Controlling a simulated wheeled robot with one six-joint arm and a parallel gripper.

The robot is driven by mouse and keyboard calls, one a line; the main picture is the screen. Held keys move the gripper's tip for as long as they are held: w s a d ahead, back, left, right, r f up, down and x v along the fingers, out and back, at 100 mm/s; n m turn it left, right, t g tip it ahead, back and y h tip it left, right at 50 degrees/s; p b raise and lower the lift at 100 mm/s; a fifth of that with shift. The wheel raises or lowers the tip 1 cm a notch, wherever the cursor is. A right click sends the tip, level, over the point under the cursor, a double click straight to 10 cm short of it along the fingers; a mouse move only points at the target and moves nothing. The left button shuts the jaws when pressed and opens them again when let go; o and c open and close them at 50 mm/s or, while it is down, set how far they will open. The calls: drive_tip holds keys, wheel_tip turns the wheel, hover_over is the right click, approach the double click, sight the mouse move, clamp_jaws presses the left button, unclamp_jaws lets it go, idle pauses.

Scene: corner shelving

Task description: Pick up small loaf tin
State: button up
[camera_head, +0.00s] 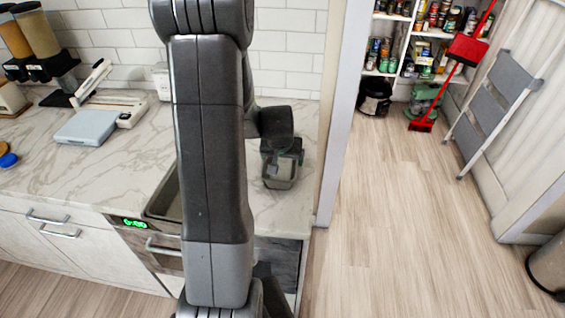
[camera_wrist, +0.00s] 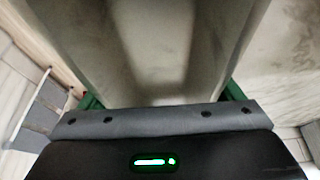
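The small loaf tin (camera_head: 281,183) is a grey metal tin at the right end of the marble counter in the head view. In the wrist view the tin (camera_wrist: 165,60) fills the middle, close to the camera, with its long walls running away from me. My gripper (camera_head: 283,156) is at the tin, with green fingers on either side of it. In the wrist view my gripper (camera_wrist: 164,97) has one finger against each outer side, with no clear gap, so it looks shut on the tin. The fingertips are hidden by the tin, and whether it touches the counter is unclear.
The marble counter (camera_head: 110,175) carries a kitchen scale (camera_head: 88,127) and dispensers (camera_head: 38,40) at left. A sink (camera_head: 164,200) lies partly behind my arm. A wall edge (camera_head: 340,110) stands right of the tin. The floor (camera_head: 400,230) beyond is clear, with a step ladder (camera_head: 495,100) at right.

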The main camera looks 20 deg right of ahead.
drive_tip(key=c, duration=0.7)
